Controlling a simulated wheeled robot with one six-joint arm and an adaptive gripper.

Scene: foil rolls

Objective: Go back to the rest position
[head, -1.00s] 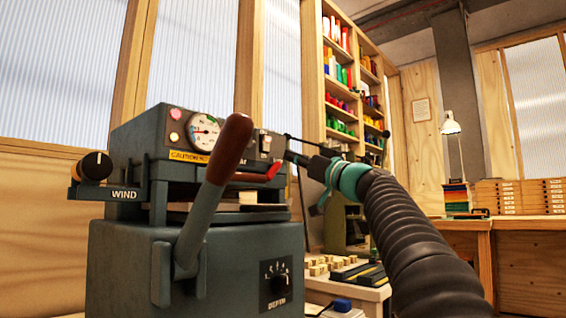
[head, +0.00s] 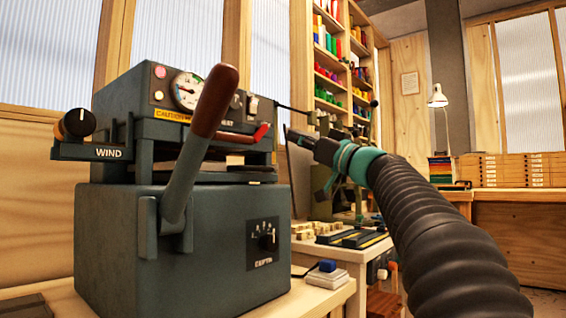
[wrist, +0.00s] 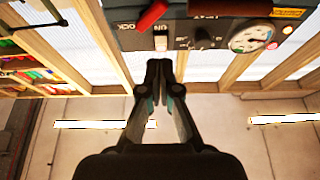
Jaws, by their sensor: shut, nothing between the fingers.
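My gripper (head: 289,133) is shut and empty at the end of my dark ribbed arm in the head view, just right of the foil press machine (head: 183,225). In the wrist view my gripper (wrist: 157,64) also shows its two dark fingers together, with the switch panel of the machine (wrist: 125,40) beyond their tips. I cannot tell how close the tips are to the panel. The machine has a round gauge (head: 187,91), a WIND knob (head: 76,124) and a long lever with a brown handle (head: 215,100).
A bench behind the machine holds small wooden blocks (head: 322,228) and dark trays (head: 352,239). A blue button on a white box (head: 327,267) sits by the machine's right foot. Shelves of coloured foil rolls (head: 328,80) and a lamp (head: 438,97) stand farther back.

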